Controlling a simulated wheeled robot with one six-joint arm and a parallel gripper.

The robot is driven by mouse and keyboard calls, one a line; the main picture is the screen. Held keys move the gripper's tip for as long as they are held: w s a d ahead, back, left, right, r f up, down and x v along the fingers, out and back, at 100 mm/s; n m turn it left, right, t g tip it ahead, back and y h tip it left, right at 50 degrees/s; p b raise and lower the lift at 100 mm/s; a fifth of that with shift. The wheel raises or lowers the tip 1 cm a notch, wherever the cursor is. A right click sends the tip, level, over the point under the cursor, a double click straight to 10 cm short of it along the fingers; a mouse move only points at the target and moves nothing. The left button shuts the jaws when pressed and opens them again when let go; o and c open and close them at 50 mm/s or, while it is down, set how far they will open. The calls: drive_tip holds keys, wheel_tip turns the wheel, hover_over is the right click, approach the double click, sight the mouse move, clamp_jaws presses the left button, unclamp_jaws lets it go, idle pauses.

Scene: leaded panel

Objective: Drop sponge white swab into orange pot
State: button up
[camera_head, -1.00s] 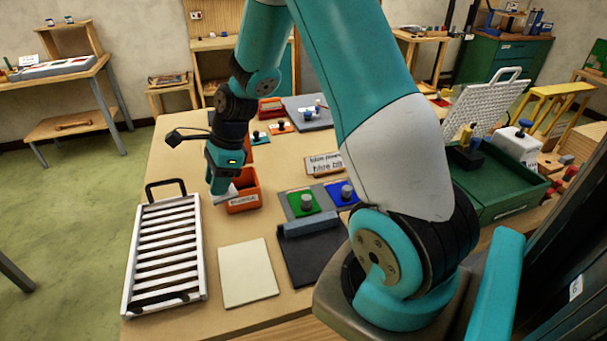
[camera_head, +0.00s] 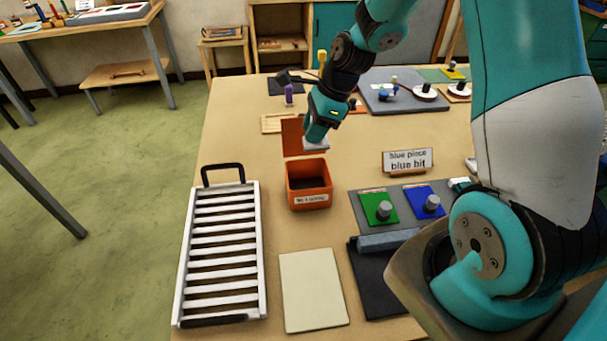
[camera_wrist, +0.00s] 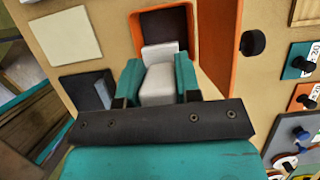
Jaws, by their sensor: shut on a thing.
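The white sponge swab (camera_wrist: 158,84) is between the teal fingers of my gripper (camera_wrist: 158,78), which is shut on it. In the head view, my gripper (camera_head: 316,142) holds the swab (camera_head: 316,147) just above the far side of the orange pot (camera_head: 309,198). The pot is a square open box with a dark inside and a white label on its front. In the wrist view, the pot's orange rim (camera_wrist: 134,30) shows just beyond the swab, which overlaps the opening. I cannot tell the exact height between swab and pot.
An upright orange panel (camera_head: 293,137) stands at the pot's far side. A white slatted rack (camera_head: 221,253) lies left, a cream pad (camera_head: 313,290) in front. Green (camera_head: 375,206) and blue (camera_head: 422,201) plates with knobs are to the right, with a sign (camera_head: 407,161) behind.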

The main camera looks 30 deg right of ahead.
sight(313, 146)
drive_tip(key=shift+w+f+b, duration=0.15)
drive_tip(key=shift+f+b, duration=1.3)
drive_tip(key=shift+b, duration=0.05)
drive_tip(key=shift+w+f+b, duration=0.1)
drive_tip(key=shift+f+b, duration=1.35)
drive_tip(key=shift+b, duration=0.05)
drive_tip(key=o, duration=1)
drive_tip(key=shift+d+r, duration=0.1)
drive_tip(key=shift+r, duration=0.05)
drive_tip(key=v, duration=1.7)
drive_tip(key=shift+s+d+b, duration=0.15)
drive_tip(key=shift+b, duration=0.15)
